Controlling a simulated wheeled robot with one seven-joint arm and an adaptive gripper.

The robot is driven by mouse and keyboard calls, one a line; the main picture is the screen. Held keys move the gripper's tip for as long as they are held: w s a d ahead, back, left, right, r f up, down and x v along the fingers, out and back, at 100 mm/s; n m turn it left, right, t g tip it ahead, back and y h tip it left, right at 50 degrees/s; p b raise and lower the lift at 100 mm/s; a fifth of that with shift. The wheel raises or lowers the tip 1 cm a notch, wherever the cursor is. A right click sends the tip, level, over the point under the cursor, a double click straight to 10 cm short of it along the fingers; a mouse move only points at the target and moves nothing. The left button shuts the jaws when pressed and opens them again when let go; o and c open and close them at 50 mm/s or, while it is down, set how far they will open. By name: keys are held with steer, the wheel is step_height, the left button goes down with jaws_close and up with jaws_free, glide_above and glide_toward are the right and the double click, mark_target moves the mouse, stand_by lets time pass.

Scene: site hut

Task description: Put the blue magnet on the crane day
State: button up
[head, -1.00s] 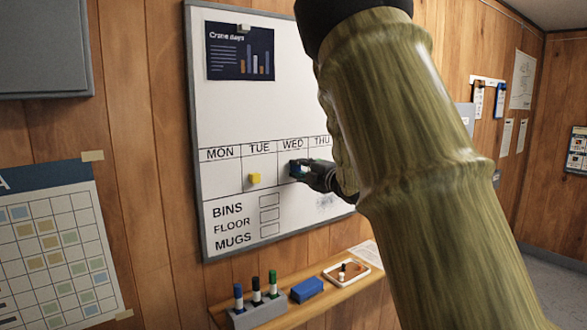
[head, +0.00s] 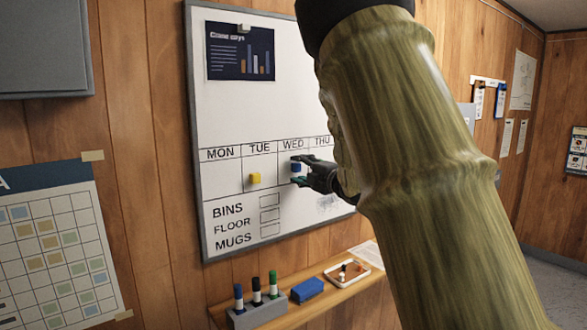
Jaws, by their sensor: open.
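The blue magnet (head: 296,168) sits on the whiteboard (head: 230,120) in the WED column, just below the WED heading. My gripper (head: 299,170) is open, with one finger above and one below the magnet, at the board's surface. A yellow magnet (head: 255,179) sits in the TUE column to the left. A dark "Crane days" chart (head: 240,52) with several bars hangs at the board's top left; its small print is too small to read. My arm hides the board's right part, including columns past THU.
A wooden shelf (head: 325,290) below the board holds a pen holder (head: 258,315) with three markers, a blue eraser (head: 307,290) and a small white tray (head: 350,271). A paper calendar (head: 58,245) hangs on the left wall. A grey cabinet (head: 42,45) is at upper left.

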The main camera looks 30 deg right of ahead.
steer(key=s, duration=1.1)
steer(key=shift+s+d, duration=0.25)
steer(key=shift+d, duration=0.2)
steer(key=shift+a, duration=0.1)
